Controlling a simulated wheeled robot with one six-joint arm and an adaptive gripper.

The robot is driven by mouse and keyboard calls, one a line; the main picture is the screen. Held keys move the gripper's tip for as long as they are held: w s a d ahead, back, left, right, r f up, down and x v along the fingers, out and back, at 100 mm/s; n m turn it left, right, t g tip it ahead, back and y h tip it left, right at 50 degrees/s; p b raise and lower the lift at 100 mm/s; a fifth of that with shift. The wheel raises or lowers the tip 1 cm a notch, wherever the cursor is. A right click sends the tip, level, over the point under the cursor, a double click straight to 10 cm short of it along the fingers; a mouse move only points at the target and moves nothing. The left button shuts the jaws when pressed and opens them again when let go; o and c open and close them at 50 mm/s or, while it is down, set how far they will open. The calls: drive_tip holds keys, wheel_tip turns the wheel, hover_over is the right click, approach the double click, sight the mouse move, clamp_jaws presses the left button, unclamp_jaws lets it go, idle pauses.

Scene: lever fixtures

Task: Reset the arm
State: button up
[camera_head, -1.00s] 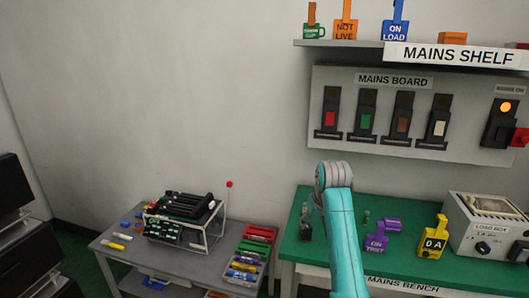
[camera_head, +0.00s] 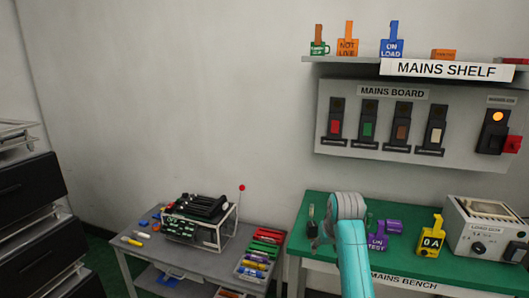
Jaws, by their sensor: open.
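My teal arm (camera_head: 353,262) rises from the bottom of the head view to a grey joint (camera_head: 347,206) in front of the green mains bench (camera_head: 419,262). A grey part of my arm shows left of that joint, over the bench's left end. My gripper's fingertips cannot be made out, hidden behind the arm. No contact with anything can be seen.
A purple "ON TEST" tag (camera_head: 377,241), a yellow tag (camera_head: 431,236) and a load box (camera_head: 487,228) stand on the bench. The mains board (camera_head: 390,173) and mains shelf (camera_head: 345,61) are above. A grey table (camera_head: 150,262) and black drawers (camera_head: 28,190) stand left.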

drive_tip(key=s+f+t, duration=0.2)
drive_tip(key=s+f, duration=0.7)
drive_tip(key=f, duration=0.4)
drive_tip(key=s+f+t, duration=0.1)
drive_tip(key=s+f, duration=0.7)
drive_tip(key=f, duration=0.4)
drive_tip(key=s+f+t, duration=0.2)
drive_tip(key=s+f, duration=0.2)
drive_tip(key=s, duration=0.7)
drive_tip(key=s+t, duration=0.1)
drive_tip(key=s, duration=1)
drive_tip(key=s+r+t, duration=0.4)
drive_tip(key=s+r, duration=1.6)
drive_tip(key=s, duration=0.4)
drive_tip(key=shift+m, duration=0.4)
